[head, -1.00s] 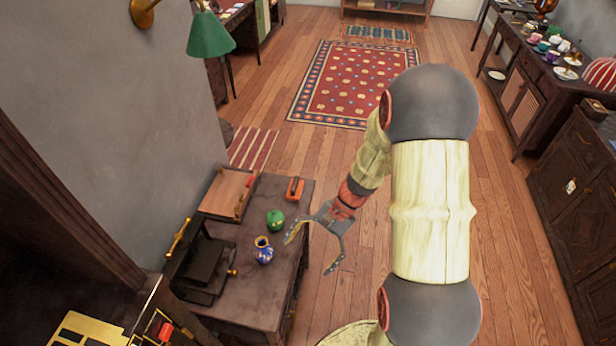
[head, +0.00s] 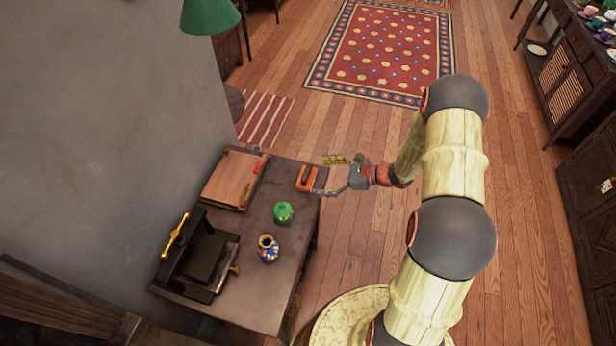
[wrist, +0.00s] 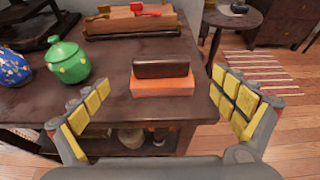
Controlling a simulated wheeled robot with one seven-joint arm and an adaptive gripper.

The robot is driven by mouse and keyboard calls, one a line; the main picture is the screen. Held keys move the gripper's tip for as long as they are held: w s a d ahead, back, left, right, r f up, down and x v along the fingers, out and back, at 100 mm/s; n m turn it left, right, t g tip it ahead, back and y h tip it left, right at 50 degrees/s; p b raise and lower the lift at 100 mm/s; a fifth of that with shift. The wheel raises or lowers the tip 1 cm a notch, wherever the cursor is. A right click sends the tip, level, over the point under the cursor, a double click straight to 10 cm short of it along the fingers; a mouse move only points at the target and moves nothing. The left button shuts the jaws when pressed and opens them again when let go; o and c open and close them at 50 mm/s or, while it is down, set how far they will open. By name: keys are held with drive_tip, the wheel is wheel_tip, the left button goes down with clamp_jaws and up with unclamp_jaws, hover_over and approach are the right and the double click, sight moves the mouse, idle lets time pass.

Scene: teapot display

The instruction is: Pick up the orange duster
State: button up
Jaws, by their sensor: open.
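The orange duster (head: 306,179) lies near the right edge of the dark wooden table (head: 272,300). In the wrist view it is an orange block (wrist: 162,85) with a dark brown handle on top. My gripper (head: 322,174) is at the table's right edge, its fingers pointing left at the duster. In the wrist view the open fingers (wrist: 168,110) are spread wide, with the duster ahead between them. The gap between them is empty. One fingertip looks close to the duster in the head view; I cannot tell whether it touches.
A green lidded jar (head: 284,213) and a blue patterned vase (head: 268,248) stand on the table. A wooden tray (head: 229,178) and a black press-like device (head: 200,255) are at its left. A small round table (wrist: 232,18) stands beyond. Floor to the right is clear.

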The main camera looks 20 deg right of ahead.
sight(310, 175)
drive_tip(key=b+x, duration=0.2)
drive_tip(key=x, duration=0.3)
drive_tip(key=shift+w+a+f, duration=0.2)
drive_tip(key=shift+w, duration=0.05)
drive_tip(key=shift+c, duration=1.4)
drive_tip(key=c, duration=1)
drive_tip(key=shift+r, duration=0.15)
